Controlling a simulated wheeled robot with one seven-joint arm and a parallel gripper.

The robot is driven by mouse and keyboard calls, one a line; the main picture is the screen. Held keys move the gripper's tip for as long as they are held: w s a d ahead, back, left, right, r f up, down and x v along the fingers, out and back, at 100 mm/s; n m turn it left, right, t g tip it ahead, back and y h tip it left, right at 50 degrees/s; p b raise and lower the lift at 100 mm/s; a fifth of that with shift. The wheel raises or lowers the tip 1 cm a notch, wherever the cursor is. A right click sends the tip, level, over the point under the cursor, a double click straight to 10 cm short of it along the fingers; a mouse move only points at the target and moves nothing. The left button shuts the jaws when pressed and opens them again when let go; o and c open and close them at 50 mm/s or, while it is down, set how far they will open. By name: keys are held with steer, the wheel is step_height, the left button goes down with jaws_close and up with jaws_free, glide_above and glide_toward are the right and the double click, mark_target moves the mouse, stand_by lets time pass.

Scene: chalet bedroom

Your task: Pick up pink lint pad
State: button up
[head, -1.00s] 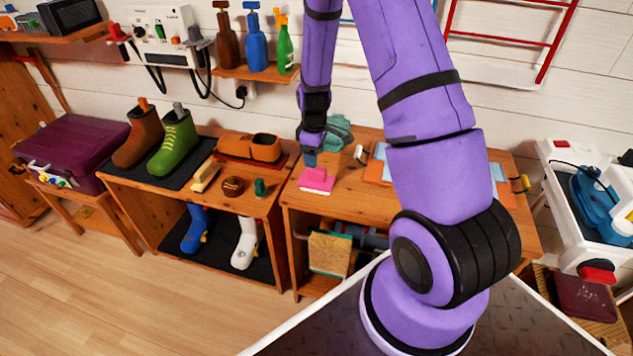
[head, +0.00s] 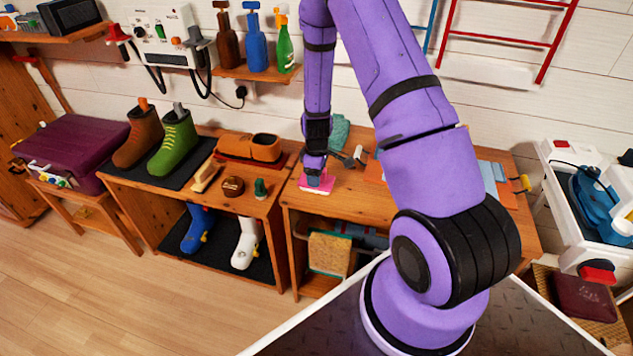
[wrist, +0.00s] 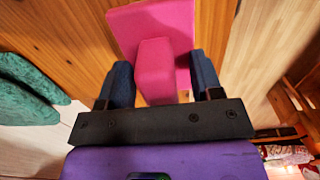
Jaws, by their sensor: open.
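The pink lint pad (head: 316,186) lies on the wooden bench top near its front left corner. In the wrist view the pad (wrist: 178,22) shows as a flat pink base with a raised pink handle block (wrist: 156,70). My gripper (head: 315,178) is directly over the pad and pointing down. In the wrist view my gripper (wrist: 161,82) is open, with one blue finger on each side of the handle block. A small gap seems to show on each side. Whether a finger touches the block I cannot tell.
A teal cloth (head: 339,130) lies behind the pad and also shows in the wrist view (wrist: 28,92). Orange and blue folded items (head: 375,166) lie to the right. A lower table (head: 225,203) with shoes, a brush and a green item stands to the left.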

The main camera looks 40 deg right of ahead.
jaws_close()
steer(key=shift+r, duration=0.15)
